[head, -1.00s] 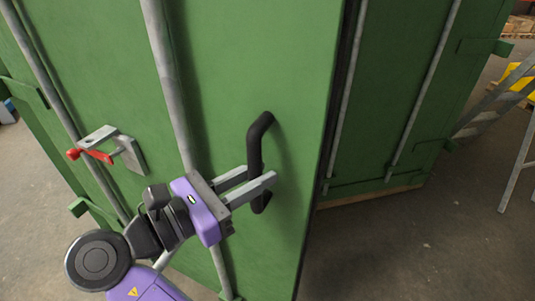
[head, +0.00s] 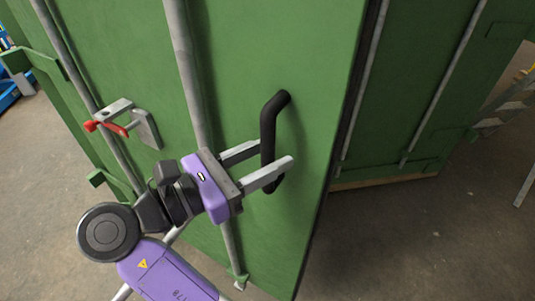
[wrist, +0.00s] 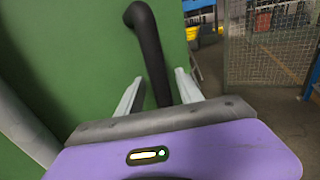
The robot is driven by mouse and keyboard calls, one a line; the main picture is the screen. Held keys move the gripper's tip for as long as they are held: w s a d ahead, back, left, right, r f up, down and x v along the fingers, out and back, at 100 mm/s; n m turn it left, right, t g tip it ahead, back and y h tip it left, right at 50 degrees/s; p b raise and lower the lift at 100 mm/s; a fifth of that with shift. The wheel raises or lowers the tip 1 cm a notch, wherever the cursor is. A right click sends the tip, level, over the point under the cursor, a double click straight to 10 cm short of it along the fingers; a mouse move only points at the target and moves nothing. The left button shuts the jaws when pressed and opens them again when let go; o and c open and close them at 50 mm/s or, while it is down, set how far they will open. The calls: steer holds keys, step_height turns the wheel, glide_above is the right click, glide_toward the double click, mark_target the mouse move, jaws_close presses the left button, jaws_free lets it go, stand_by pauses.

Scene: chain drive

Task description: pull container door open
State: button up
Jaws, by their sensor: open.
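The green container door (head: 285,50) fills the middle of the head view. It stands out in front of the darker green panel (head: 415,75) on the right, so it looks ajar. A black bar handle (head: 269,125) is fixed upright near its free edge. My gripper (head: 272,157) is open, with one finger on each side of the handle's lower half. In the wrist view the handle (wrist: 150,55) runs down between the two fingers (wrist: 158,92), and I see no clear contact. The handle's lower end is partly hidden by a finger.
A grey locking rod (head: 187,75) runs down the door left of the handle. A latch with a red lever (head: 113,128) sticks out further left. The concrete floor (head: 420,250) is clear at lower right. A ladder (head: 510,110) stands at the right edge.

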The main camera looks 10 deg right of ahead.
steer(key=b+v, duration=0.2)
steer(key=v, duration=0.5)
steer(key=shift+a, duration=0.35)
steer(key=shift+s, duration=0.15)
